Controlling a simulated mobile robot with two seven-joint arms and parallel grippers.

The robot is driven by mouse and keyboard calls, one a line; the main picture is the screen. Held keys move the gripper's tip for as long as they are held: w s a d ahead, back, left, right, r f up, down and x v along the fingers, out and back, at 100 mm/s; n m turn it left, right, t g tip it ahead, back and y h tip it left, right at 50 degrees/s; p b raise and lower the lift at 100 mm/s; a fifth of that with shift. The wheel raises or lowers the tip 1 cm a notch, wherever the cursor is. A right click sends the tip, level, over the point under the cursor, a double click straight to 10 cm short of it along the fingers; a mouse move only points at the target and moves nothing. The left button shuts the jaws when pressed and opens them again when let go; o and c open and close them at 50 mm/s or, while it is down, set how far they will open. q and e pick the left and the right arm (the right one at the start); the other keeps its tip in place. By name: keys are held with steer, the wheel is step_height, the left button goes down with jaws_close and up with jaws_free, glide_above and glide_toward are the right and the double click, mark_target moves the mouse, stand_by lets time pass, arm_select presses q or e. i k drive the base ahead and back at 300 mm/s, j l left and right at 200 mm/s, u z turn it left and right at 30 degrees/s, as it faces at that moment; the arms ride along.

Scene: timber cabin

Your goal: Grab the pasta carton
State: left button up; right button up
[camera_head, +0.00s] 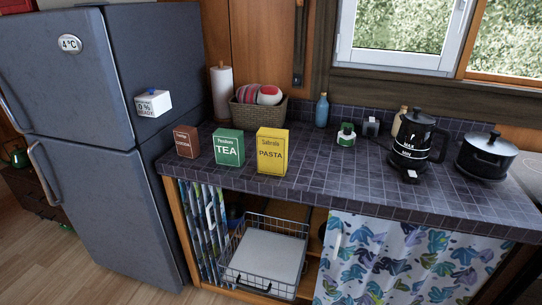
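The pasta carton (271,152) is a yellow box with dark "PASTA" lettering. It stands upright near the front edge of the dark tiled counter (330,178). A green tea carton (229,148) stands just left of it, and a smaller brown box (187,142) stands left of that. Neither of my grippers shows in the head view.
A wicker basket (259,113) stands behind the cartons, beside a paper towel roll (222,93). A black kettle (412,142) and a dark pot (485,157) stand at the right. The fridge (95,120) is at the left.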

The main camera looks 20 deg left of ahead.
mark_target(272, 144)
steer(key=i+l+u, duration=0.1)
steer(key=i+l, duration=0.25)
steer(key=l, duration=0.25)
steer(key=i+l+u, duration=0.15)
steer(key=i+l, duration=0.25)
steer(key=l, duration=0.25)
steer(key=i+l+u, duration=0.15)
steer(key=l, duration=0.15)
steer(key=i+l, duration=0.15)
steer(key=l, duration=0.2)
steer(key=u, duration=0.05)
